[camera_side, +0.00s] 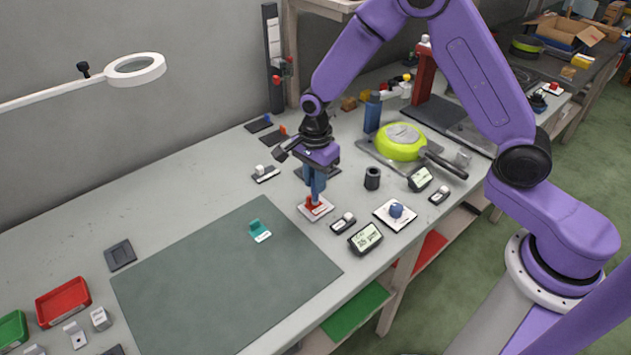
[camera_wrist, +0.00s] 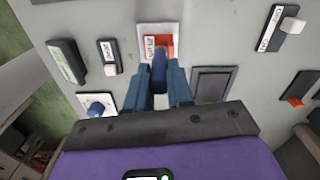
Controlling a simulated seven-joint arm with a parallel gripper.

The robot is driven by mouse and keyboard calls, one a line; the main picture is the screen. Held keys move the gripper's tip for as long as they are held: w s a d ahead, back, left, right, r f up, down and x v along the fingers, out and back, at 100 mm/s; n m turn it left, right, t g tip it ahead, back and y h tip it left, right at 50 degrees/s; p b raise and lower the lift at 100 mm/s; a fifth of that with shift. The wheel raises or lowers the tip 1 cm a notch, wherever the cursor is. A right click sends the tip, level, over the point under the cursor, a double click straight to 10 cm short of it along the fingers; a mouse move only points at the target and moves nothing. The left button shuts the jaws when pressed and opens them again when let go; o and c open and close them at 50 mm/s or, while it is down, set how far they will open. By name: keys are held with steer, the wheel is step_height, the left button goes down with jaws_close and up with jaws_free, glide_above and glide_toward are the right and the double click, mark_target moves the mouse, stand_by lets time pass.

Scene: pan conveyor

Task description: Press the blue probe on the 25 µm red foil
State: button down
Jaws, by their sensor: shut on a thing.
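My gripper (camera_side: 316,187) is shut on the blue probe, pointing down over a white plate (camera_side: 327,207) with a red piece (camera_side: 314,203) on it. In the wrist view the dark blue probe (camera_wrist: 159,72) sits between my two blue fingers (camera_wrist: 165,88). Its tip overlaps the near edge of the red foil (camera_wrist: 166,43). Whether the tip touches the foil cannot be told. The gauge (camera_side: 366,238) stands to the right, its display showing a µm figure too small to read surely.
A white plate with a blue knob (camera_side: 396,211), a second display (camera_side: 420,179) and a black cup (camera_side: 372,178) stand to the right. A lime pan (camera_side: 401,141) is behind. A teal piece (camera_side: 256,227) lies on the green mat (camera_side: 220,285), otherwise clear.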

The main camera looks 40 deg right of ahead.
steer(key=shift+r, duration=2.9)
